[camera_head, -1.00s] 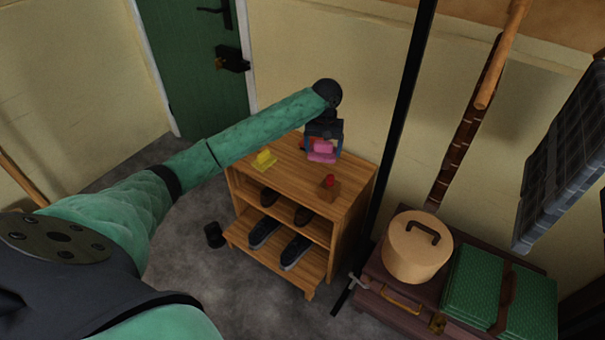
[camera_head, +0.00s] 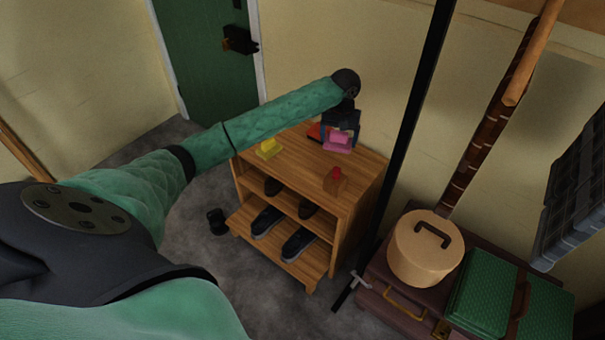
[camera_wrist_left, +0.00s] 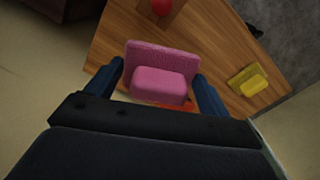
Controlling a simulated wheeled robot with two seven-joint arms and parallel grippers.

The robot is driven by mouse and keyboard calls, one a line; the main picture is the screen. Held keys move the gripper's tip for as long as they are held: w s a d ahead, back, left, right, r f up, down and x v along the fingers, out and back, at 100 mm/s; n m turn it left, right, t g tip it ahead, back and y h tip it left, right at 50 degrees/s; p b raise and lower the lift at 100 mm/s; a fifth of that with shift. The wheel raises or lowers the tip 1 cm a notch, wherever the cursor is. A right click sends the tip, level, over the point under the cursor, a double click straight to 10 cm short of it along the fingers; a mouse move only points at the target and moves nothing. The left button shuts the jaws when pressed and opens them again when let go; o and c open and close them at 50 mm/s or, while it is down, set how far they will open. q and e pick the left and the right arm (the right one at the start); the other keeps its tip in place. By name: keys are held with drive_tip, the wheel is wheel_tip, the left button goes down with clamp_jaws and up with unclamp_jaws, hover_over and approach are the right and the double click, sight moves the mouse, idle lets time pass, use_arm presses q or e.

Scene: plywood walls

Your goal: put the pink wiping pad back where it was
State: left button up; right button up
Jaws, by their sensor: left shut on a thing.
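The pink wiping pad (camera_head: 337,142) is a flat pink pad with a thicker pink grip block on it. It is at the back of the wooden shoe rack's top (camera_head: 312,160). My left gripper (camera_head: 340,128) is shut on the pad, with one blue finger on each side of it. In the left wrist view the pad (camera_wrist_left: 161,72) sits between the two fingers. A red thing (camera_head: 315,132) shows beside and partly behind the pad. Whether the pad touches the rack's top is not clear. My right gripper is not in view.
A yellow pad (camera_head: 269,148) lies on the top's left side. Shoes fill the shelves below. A black post (camera_head: 402,130) and a lidded pot (camera_head: 425,255) stand to the right.

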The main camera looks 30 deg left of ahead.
sight(336, 142)
use_arm(q)
wheel_tip(336, 142, down, 3)
drive_tip(key=shift+s+r+b, duration=0.1)
drive_tip(key=shift+r+b, duration=0.05)
drive_tip(key=shift+b, duration=0.65)
drive_tip(key=shift+s+a, duration=0.1)
drive_tip(key=shift+a, duration=0.2)
drive_tip(key=s+a+f, duration=0.1)
drive_tip(key=a+f, duration=0.1)
drive_tip(key=a, duration=0.1)
drive_tip(key=s+a+f, duration=0.2)
drive_tip(key=a, duration=0.1)
drive_tip(key=s+a+f, duration=0.1)
drive_tip(key=a+f, duration=0.2)
drive_tip(key=a, duration=0.1)
drive_tip(key=shift+s+p, duration=0.3)
drive_tip(key=shift+s, duration=0.05)
drive_tip(key=shift+f, duration=2)
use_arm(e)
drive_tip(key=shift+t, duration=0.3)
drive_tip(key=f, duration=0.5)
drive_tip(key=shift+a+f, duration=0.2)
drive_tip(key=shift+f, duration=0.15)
use_arm(q)
drive_tip(key=o, duration=0.8)
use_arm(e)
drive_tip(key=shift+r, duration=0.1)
